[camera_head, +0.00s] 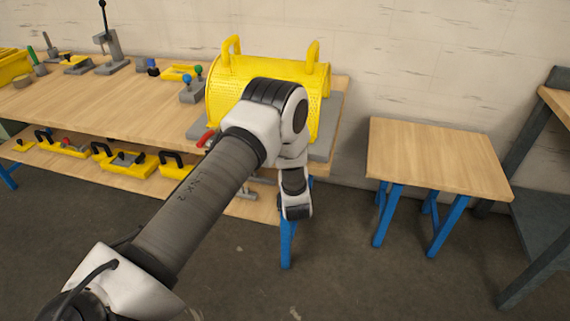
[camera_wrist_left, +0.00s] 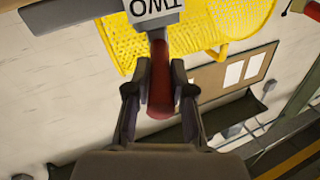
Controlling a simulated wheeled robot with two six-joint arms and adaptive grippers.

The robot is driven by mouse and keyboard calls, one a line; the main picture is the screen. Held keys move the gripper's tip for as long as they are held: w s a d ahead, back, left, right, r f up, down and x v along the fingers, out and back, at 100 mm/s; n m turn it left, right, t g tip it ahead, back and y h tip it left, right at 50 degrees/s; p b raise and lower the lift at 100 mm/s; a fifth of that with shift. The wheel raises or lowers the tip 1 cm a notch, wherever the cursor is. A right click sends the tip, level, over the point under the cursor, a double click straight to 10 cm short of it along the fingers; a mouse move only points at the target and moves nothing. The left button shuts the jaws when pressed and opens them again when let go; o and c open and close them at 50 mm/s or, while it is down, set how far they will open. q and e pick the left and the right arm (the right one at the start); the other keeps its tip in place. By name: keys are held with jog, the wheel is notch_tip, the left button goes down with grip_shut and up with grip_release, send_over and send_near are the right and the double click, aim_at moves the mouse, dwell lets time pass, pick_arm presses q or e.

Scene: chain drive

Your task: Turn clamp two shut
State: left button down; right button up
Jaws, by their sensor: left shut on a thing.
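Clamp two shows in the wrist view as a grey block (camera_wrist_left: 153,12) marked TWO, its lettering upside down, with a red handle (camera_wrist_left: 160,65) joined to it by a short grey stem. My left gripper (camera_wrist_left: 160,92) has its two fingers around this red handle and is shut on it. Behind the block is the yellow perforated guard (camera_wrist_left: 200,25). In the head view the guard (camera_head: 225,90) stands on a grey base at the right end of the bench. My left arm crosses in front of it and hides clamp two and my fingers. My right gripper is not in view.
Another red handle (camera_head: 205,138) sits at the guard's left front. The wooden bench (camera_head: 90,105) carries small tools and yellow parts, with yellow trays on its lower shelf. A small wooden table (camera_head: 435,155) stands to the right, across a floor gap.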

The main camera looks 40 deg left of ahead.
pick_arm(q)
jog(key=shift+s+a+r+m+t+h+p, duration=0.15)
jog(key=shift+a+m+t+h+p, duration=0.15)
jog(key=shift+m+t+h, duration=0.45)
jog(key=shift+s+a+f+m+t+h+p, duration=0.1)
jog(key=shift+s+a+m+t+h+p, duration=0.25)
jog(key=shift+h, duration=0.65)
jog(key=shift+a+r+m+t+h+p, duration=0.1)
jog(key=shift+a+m+t+h, duration=0.3)
jog(key=shift+m+h, duration=0.45)
jog(key=shift+r, duration=0.1)
jog(key=c, duration=1)
grip_release()
jog(key=shift+f, duration=0.2)
jog(key=v, duration=1.1)
jog(key=shift+s+d, duration=0.1)
jog(key=shift+s, duration=0.3)
jog(key=shift+f, duration=0.1)
